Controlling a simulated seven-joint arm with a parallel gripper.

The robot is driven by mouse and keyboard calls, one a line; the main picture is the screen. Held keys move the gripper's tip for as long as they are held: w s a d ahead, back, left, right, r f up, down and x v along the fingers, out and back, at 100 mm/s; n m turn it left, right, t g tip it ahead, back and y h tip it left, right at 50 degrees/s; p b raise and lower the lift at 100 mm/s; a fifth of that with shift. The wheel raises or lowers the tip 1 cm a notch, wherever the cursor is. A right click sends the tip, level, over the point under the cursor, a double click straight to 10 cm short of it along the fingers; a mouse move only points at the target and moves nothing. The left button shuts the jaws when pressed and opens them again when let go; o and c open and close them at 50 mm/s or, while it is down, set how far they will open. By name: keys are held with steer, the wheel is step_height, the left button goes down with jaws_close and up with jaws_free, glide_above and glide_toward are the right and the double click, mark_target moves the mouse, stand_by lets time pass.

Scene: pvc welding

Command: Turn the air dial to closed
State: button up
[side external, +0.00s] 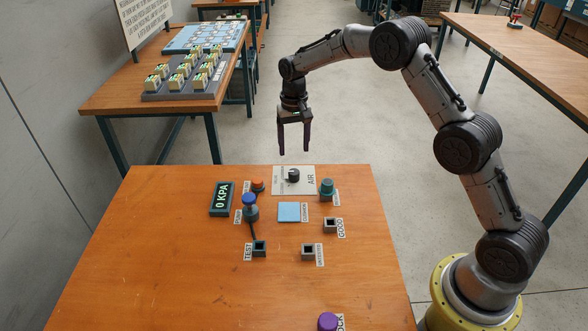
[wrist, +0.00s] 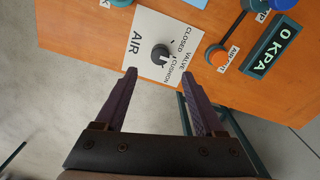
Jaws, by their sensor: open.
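The air dial is a dark round knob (side external: 293,176) on a white plate (side external: 308,185) marked AIR, at the far edge of the orange table. In the wrist view the knob (wrist: 160,53) sits on its plate (wrist: 146,24) with the words CLOSED, VALVE and CUSHION printed beside it. I cannot tell clearly which mark its pointer faces. My gripper (side external: 294,153) hangs pointing down above and beyond the dial, apart from it. In the wrist view its two purple fingers (wrist: 157,71) are spread and empty, with the knob just past the tips.
Near the dial are an orange button (side external: 257,186), a 0 KPA display (side external: 222,199), a blue-topped pump (side external: 250,204), a teal-topped container (side external: 326,188) and a light blue pad (side external: 289,212). Small square holders and a purple knob (side external: 328,321) stand nearer. The table's left side is clear.

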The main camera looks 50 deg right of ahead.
mark_target(294, 172)
step_height(294, 172, down, 9)
steer(key=shift+r, duration=0.1)
steer(key=shift+c, duration=0.2)
jaws_close()
stand_by(0.4)
